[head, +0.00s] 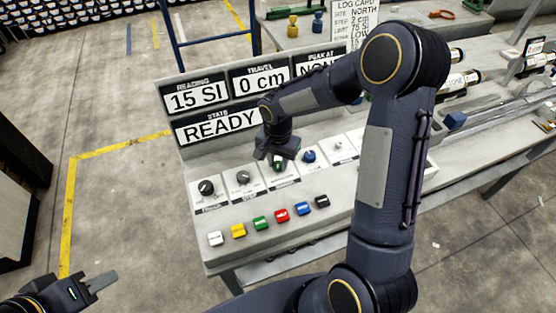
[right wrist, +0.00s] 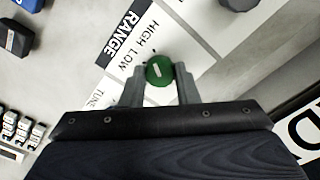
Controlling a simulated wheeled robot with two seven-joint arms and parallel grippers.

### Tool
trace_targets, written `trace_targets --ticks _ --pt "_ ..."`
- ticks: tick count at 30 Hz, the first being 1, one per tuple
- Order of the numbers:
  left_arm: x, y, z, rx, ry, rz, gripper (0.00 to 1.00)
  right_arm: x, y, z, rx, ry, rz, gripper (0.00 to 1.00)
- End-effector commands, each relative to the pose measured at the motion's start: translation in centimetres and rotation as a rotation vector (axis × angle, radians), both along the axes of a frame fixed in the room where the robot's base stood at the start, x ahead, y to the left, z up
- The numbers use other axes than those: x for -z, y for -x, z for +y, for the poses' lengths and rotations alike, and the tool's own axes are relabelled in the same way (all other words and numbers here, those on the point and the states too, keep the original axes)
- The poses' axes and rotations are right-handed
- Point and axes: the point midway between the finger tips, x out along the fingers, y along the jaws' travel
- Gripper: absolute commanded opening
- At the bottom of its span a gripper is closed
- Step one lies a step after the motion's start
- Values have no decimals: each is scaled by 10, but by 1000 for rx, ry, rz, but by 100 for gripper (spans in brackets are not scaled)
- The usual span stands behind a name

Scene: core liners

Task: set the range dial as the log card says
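The green range dial (right wrist: 158,70) sits between the two fingers of my right gripper (right wrist: 160,82), which appear to touch its sides. Its plate reads RANGE, HIGH and LOW; which word the dial's white mark points to is unclear. In the head view the right gripper (head: 283,155) is over the panel and partly covers the green dial (head: 278,167). My left gripper (head: 95,283) is low at left, away from the panel.
Black (head: 206,188), grey (head: 243,178) and blue (head: 309,157) knobs share the panel. Several coloured buttons line its front, including a green one (head: 261,224). Displays read 15 SI (head: 196,98), 0 cm (head: 259,84) and READY (head: 219,127). Core tubes lie at right.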

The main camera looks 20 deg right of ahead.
Motion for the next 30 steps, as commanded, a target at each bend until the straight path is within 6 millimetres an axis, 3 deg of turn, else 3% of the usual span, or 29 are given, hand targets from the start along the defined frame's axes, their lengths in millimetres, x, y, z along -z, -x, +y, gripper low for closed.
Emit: trace_targets --ticks 3,14,30 --pt "0 0 0 0 0 0 36 0 0 0 0 0 0 5" --pt "5 0 0 0 0 0 36 0 0 0 -72 0 -1 5" --pt "22 0 0 0 0 0 36 0 0 0 -526 1 -2 5"
